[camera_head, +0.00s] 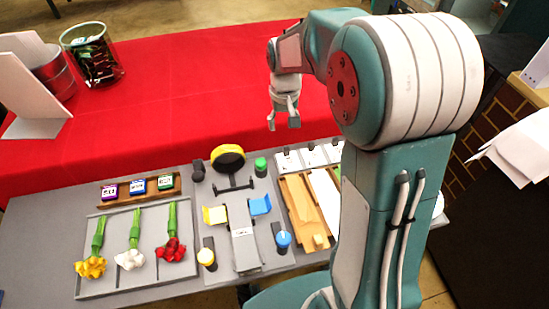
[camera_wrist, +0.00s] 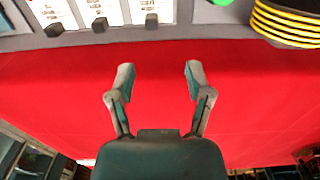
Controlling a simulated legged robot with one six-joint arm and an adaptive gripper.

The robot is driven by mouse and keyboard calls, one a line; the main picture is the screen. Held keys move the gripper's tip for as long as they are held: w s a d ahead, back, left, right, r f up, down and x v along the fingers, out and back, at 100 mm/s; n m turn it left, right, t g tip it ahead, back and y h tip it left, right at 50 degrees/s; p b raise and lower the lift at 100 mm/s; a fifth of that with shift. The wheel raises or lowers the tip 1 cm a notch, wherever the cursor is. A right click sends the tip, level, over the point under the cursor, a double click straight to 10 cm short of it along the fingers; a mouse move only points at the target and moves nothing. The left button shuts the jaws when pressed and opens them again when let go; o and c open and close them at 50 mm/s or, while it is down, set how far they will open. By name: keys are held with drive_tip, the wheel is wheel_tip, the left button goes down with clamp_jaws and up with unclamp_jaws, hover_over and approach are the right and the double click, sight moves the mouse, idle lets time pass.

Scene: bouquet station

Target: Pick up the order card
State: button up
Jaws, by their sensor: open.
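Three white printed cards stand in a row at the back right of the grey station, one at the left (camera_head: 288,161), one in the middle (camera_head: 312,156) and one at the right (camera_head: 333,151). I cannot tell which is the order card. They also show along the top of the wrist view as a left card (camera_wrist: 50,10), a middle card (camera_wrist: 100,10) and a right card (camera_wrist: 152,8), each with a small dark block before it. My gripper (camera_head: 283,120) is open and empty above the red cloth, apart from the cards; its fingers also show in the wrist view (camera_wrist: 158,78).
The red cloth (camera_head: 190,100) is mostly clear. A grey tray (camera_head: 120,285) holds yellow, white and red flowers. A yellow ring spool (camera_head: 228,157) and a green-topped item (camera_head: 260,166) stand left of the cards. Brown and white sheets (camera_head: 305,208) lie in front of them.

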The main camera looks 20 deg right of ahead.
hover_over(285, 149)
drive_tip(key=d, duration=0.2)
drive_tip(key=f, duration=0.5)
drive_tip(key=shift+w, duration=0.2)
drive_tip(key=f, duration=0.1)
drive_tip(key=a+f, duration=0.2)
drive_tip(key=shift+s+a+f, duration=0.2)
drive_tip(key=shift+s+f, duration=0.05)
drive_tip(key=shift+f, duration=0.05)
drive_tip(key=shift+d+f, duration=0.2)
drive_tip(key=shift+f, duration=0.8)
drive_tip(key=shift+d, duration=0.55)
drive_tip(key=shift+a, duration=0.2)
drive_tip(key=c, duration=0.9)
drive_tip(key=shift+a, duration=0.3)
clamp_jaws()
